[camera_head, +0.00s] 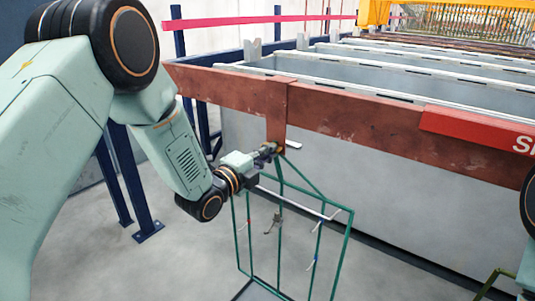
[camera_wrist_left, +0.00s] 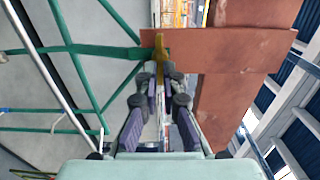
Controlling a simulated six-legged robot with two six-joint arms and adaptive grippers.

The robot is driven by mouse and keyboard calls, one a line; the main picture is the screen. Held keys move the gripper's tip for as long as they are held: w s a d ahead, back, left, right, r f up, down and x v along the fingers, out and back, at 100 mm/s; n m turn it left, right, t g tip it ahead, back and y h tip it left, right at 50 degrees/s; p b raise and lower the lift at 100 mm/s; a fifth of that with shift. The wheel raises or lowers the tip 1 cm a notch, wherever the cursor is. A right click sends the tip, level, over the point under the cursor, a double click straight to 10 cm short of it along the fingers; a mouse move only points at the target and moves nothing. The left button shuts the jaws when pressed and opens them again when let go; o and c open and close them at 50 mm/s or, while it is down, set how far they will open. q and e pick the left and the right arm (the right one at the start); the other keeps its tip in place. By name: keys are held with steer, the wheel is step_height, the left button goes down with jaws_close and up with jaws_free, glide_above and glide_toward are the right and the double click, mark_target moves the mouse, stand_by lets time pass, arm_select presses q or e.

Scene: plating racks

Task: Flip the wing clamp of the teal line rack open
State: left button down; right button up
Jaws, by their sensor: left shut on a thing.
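The teal line rack (camera_head: 344,240) is a green wire frame hanging from the rust-brown beam, with small parts hooked on it. Its top bars also show in the left wrist view (camera_wrist_left: 105,51). The brass-yellow wing clamp (camera_wrist_left: 159,46) sits where the rack's top meets the brown hanger. My left gripper (camera_head: 270,150) reaches it from the left. In the left wrist view the gripper's fingers (camera_wrist_left: 161,74) are closed on the clamp's near end. The fingers partly hide the clamp in the head view.
The brown beam (camera_head: 360,122) runs along the front of grey tanks (camera_head: 400,72). A red sign (camera_head: 480,133) is on it at right. Blue posts (camera_head: 143,185) stand at left. The floor around the rack is clear.

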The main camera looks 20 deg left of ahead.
stand_by(0.4)
arm_select(q)
steer(key=c, duration=1.5)
jaws_free()
steer(key=shift+w, duration=0.1)
steer(key=v, duration=1.2)
